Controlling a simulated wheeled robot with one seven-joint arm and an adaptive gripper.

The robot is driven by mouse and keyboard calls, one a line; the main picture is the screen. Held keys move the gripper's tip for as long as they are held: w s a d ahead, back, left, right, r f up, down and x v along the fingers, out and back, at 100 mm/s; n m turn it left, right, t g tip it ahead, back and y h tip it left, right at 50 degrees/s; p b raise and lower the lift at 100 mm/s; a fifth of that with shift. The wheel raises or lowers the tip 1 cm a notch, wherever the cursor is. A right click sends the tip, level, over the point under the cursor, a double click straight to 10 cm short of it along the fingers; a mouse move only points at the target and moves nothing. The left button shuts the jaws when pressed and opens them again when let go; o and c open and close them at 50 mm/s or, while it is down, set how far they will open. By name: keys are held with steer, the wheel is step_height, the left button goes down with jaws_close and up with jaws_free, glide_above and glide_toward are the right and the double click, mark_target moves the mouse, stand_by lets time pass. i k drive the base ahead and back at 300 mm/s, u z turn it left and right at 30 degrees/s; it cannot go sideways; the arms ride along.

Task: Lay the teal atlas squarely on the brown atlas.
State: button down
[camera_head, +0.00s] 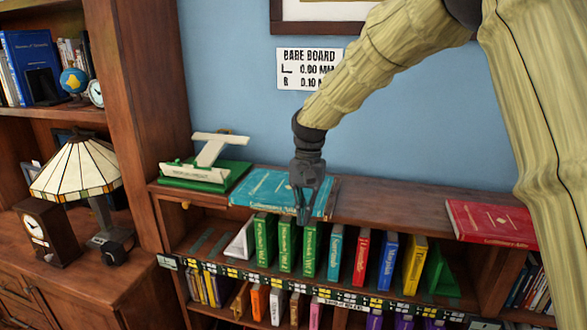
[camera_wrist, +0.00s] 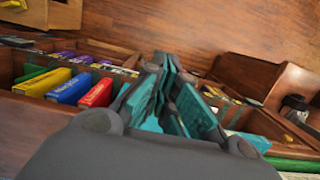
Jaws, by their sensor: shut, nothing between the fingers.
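The teal atlas (camera_head: 268,190) lies flat on top of the low bookcase, left of its middle. A narrow brown strip shows at its right end and looks like the edge of the brown atlas (camera_head: 334,190) under it; most of that is hidden, so I cannot tell how squarely they line up. My gripper (camera_head: 303,218) points down in front of the teal atlas, shut and empty, its tips near the front edge. I cannot tell whether it touches the cover. In the wrist view the shut fingers (camera_wrist: 168,75) hide part of the teal surface.
A red atlas (camera_head: 492,222) lies at the right end. The top between is clear. A lamp (camera_head: 80,170) stands far left.

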mark_target(263, 188)
steer(key=i, duration=1.2)
steer(key=u, duration=0.05)
